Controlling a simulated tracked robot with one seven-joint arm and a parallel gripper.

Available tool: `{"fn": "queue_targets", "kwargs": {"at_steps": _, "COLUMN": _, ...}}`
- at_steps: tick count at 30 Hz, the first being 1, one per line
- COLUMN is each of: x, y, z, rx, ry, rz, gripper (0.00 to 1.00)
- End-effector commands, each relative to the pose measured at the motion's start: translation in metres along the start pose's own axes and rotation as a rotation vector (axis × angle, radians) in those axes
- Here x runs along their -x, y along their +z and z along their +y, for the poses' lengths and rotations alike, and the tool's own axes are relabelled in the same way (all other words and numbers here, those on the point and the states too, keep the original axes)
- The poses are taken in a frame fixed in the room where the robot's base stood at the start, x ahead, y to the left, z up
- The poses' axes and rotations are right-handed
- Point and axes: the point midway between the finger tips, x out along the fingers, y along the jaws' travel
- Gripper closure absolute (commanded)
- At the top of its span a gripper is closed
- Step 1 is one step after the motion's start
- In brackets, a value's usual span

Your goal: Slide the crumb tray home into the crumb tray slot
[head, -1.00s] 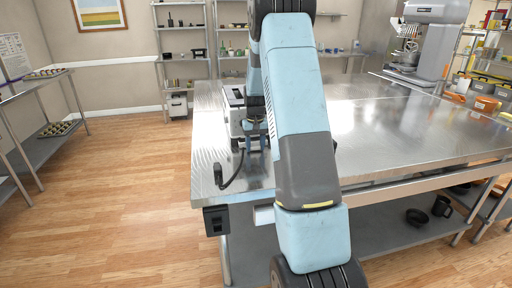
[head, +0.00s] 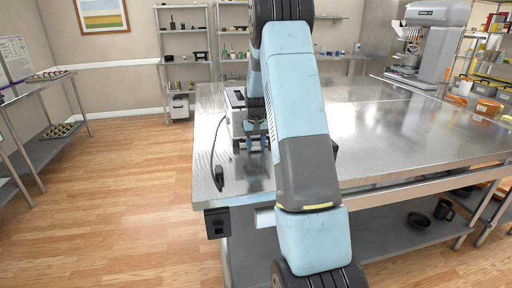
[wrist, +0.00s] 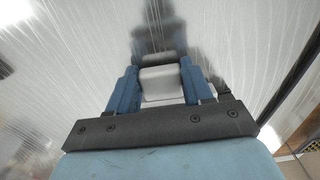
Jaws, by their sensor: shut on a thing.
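A silver toaster-like box (head: 237,108) stands on the steel table, partly hidden behind my arm. My gripper (head: 256,143) is low over the table at the near side of this box. In the wrist view, my gripper (wrist: 156,85) has its blue fingers on either side of a pale grey block (wrist: 162,80), which appears to be the crumb tray's front part. It is shut on that piece. The rest of the tray and the crumb tray slot cannot be made out; my arm hides that area in the head view.
A black cord (head: 217,165) lies on the table (head: 390,135) left of my gripper, near the left edge. The table to the right is clear. A stand mixer (head: 425,45) stands at the back right.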

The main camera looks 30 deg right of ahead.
Motion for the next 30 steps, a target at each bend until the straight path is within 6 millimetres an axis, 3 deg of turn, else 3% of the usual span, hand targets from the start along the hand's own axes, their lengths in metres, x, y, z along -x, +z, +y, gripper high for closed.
{"fn": "queue_targets", "kwargs": {"at_steps": 12, "x": -0.0007, "y": -0.0081, "z": -0.0006, "rx": 0.000, "ry": 0.000, "rz": 0.005, "gripper": 0.98}}
{"fn": "queue_targets", "kwargs": {"at_steps": 13, "x": -0.0006, "y": -0.0081, "z": -0.0007, "rx": 0.000, "ry": 0.000, "rz": 0.005, "gripper": 0.47}}
{"fn": "queue_targets", "kwargs": {"at_steps": 21, "x": -0.0005, "y": -0.0080, "z": -0.0013, "rx": 0.001, "ry": -0.001, "rz": 0.005, "gripper": 0.21}}
{"fn": "queue_targets", "kwargs": {"at_steps": 30, "x": 0.0009, "y": -0.0078, "z": -0.0013, "rx": 0.001, "ry": -0.001, "rz": 0.005, "gripper": 0.20}}
